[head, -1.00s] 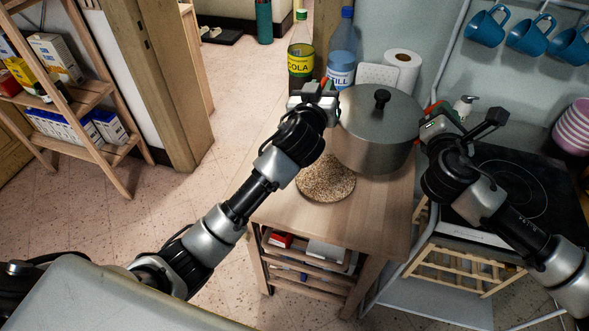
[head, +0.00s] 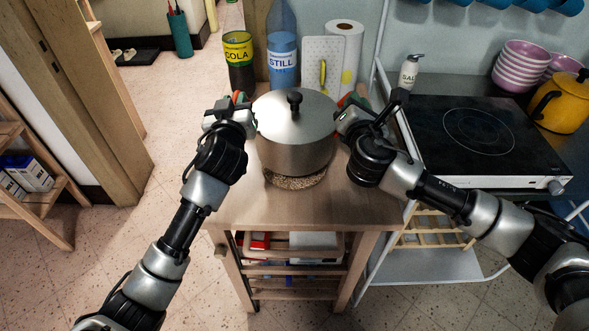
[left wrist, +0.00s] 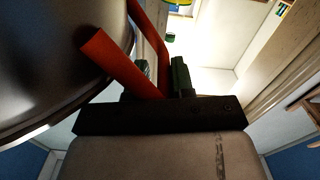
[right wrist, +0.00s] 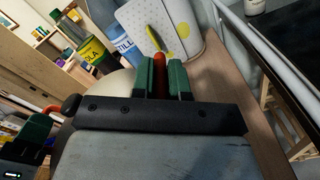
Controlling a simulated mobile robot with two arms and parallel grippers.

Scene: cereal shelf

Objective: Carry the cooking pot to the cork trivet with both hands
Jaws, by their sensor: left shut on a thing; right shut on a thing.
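The grey metal cooking pot (head: 295,140), lidded with a black knob, is upright over the cork trivet (head: 297,180). Only the trivet's front rim shows below the pot; I cannot tell whether the pot touches it. My left gripper (head: 236,104) is shut on the pot's left red handle, which also shows in the left wrist view (left wrist: 117,64). My right gripper (head: 350,106) is shut on the right handle, whose red tip shows between the fingers in the right wrist view (right wrist: 159,62).
A cola bottle (head: 239,62), a water bottle (head: 283,55), a white board (head: 322,60) and a paper roll (head: 345,50) stand behind the pot. A black hob (head: 480,137) is at right. The wooden table (head: 350,205) is clear in front.

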